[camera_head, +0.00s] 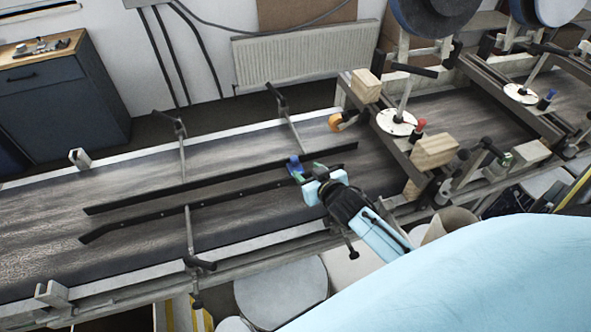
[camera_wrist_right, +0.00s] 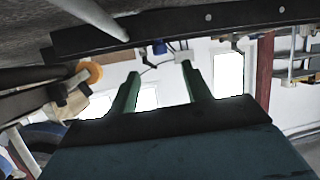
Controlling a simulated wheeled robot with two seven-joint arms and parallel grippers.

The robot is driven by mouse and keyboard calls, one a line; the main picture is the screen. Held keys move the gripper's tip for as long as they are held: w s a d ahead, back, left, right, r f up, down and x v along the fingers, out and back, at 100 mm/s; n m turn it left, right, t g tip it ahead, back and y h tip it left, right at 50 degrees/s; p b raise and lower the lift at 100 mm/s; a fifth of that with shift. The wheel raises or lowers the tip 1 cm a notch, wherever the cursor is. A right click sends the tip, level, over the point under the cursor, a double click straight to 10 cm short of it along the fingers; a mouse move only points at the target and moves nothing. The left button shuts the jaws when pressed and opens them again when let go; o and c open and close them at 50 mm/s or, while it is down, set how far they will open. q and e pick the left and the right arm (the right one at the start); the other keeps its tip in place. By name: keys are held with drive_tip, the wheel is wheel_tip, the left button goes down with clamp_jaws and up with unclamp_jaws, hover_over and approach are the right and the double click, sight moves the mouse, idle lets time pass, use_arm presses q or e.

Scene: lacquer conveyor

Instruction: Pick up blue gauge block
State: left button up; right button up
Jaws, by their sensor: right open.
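A small blue block (camera_head: 293,161), which looks like the blue gauge block, is at the guide rails of the dark conveyor, right at the tips of my right gripper. My right gripper (camera_head: 299,172) comes in from the lower right, with its green fingers partly hidden by its pale blue body in the head view. In the right wrist view the gripper's two green fingers (camera_wrist_right: 158,78) are apart with nothing gripped. The blue block (camera_wrist_right: 160,47) shows small beyond the fingertips, between them, next to the black rail. My left gripper is not in view.
Black guide rails (camera_head: 225,181) run along the conveyor (camera_head: 60,232). An orange roller (camera_head: 336,122) sits beyond the gripper. A frame with wooden blocks (camera_head: 435,152) and a white disc (camera_head: 397,122) stands at right. The left part of the belt is clear.

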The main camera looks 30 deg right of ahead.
sight(296, 161)
drive_tip(key=shift+b+x, duration=0.35)
drive_tip(key=shift+x, duration=3.35)
drive_tip(key=shift+c, duration=0.5)
clamp_jaws()
